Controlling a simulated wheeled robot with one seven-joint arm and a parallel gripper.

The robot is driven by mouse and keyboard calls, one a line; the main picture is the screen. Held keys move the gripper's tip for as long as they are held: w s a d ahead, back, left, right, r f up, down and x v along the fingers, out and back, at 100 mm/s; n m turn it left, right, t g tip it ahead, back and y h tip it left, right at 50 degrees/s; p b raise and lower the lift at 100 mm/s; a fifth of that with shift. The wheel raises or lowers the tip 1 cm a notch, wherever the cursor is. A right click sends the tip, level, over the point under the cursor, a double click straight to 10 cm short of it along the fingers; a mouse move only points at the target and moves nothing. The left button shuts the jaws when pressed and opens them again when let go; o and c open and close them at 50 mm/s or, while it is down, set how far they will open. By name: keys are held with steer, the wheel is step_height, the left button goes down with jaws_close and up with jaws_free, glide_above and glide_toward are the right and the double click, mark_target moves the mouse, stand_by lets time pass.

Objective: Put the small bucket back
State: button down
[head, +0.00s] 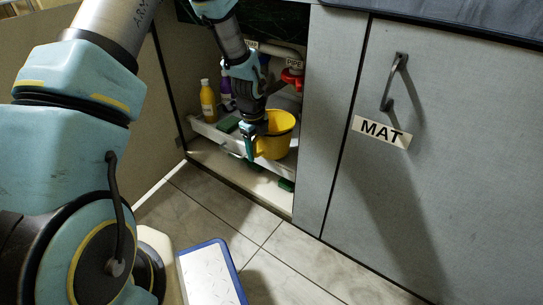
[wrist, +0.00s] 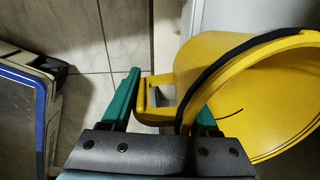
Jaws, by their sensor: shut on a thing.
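The small yellow bucket (head: 276,135) is at the opening of the cabinet under the counter, in front of the white shelf edge. In the wrist view the bucket (wrist: 195,60) fills the right side, tilted, with its open mouth to the right and a dark band along its rim. My gripper (head: 249,150) is at the bucket's left side in the head view. In the wrist view the green fingers of my gripper (wrist: 165,105) stand on both sides of the bucket's yellow side handle (wrist: 144,95). The fingertip contact is partly hidden.
A white pull-out shelf (head: 215,136) in the cabinet holds a yellow bottle (head: 208,102) and a purple bottle (head: 226,95). A white pipe with a red valve (head: 291,79) is behind the bucket. A closed door labelled MAT (head: 381,132) is right. A blue-edged white platform (head: 211,275) is on the floor.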

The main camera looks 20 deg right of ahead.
mark_target(271, 151)
steer(key=d, duration=0.2)
steer(key=w+d+b, duration=0.1)
steer(key=d, duration=0.2)
steer(key=shift+w, duration=0.1)
step_height(271, 151, down, 4)
steer(key=b, duration=0.2)
steer(key=shift+d+r+b, duration=0.1)
steer(key=shift+r+b, duration=0.05)
steer(key=shift+b, duration=0.25)
steer(key=shift+r, duration=0.1)
steer(key=shift+c, duration=0.7)
jaws_free()
